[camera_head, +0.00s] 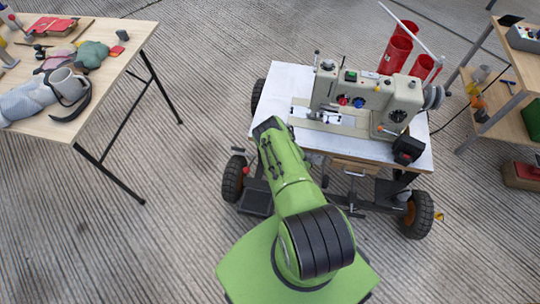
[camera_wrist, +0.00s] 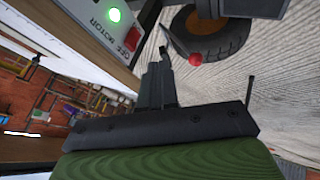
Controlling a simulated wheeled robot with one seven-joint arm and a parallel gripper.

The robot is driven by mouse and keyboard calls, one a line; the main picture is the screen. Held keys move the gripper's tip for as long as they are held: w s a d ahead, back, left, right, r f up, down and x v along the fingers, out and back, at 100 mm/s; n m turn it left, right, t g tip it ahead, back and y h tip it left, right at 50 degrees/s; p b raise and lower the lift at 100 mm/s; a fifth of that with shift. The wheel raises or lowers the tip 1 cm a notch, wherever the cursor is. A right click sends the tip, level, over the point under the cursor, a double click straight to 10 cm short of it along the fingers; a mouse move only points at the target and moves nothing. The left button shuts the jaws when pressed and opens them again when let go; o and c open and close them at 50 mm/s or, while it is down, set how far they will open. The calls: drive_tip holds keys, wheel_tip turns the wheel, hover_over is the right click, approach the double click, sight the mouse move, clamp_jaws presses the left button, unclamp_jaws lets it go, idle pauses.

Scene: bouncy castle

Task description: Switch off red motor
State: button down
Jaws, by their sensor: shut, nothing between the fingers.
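In the wrist view, a grey panel (camera_wrist: 95,22) marked MOTOR is mounted along a wooden edge at the upper left. It carries a lit green button (camera_wrist: 114,15) and a red button (camera_wrist: 131,38) next to lettering that seems to read OFF. My gripper (camera_wrist: 162,58) is shut and empty, its dark fingers pointing up the picture just below and right of the red button. I cannot tell whether they touch it. In the head view, my green arm reaches to the front left of a wheeled table (camera_head: 277,88); the panel and fingertips are hidden there.
A red-knobbed lever (camera_wrist: 195,59) is just right of my fingers, near a black wheel (camera_wrist: 207,38). A sewing machine (camera_head: 350,98) stands on the wheeled table. Another table (camera_head: 110,65) with a mug is at the left; a shelf (camera_head: 505,100) is at the right. Open floor lies between.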

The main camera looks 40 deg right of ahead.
drive_tip(key=w+d+f+b, duration=0.4)
drive_tip(key=w+f+b, duration=0.3)
drive_tip(key=w+b, duration=0.1)
drive_tip(key=shift+w, duration=0.45)
drive_tip(key=shift+f, duration=0.1)
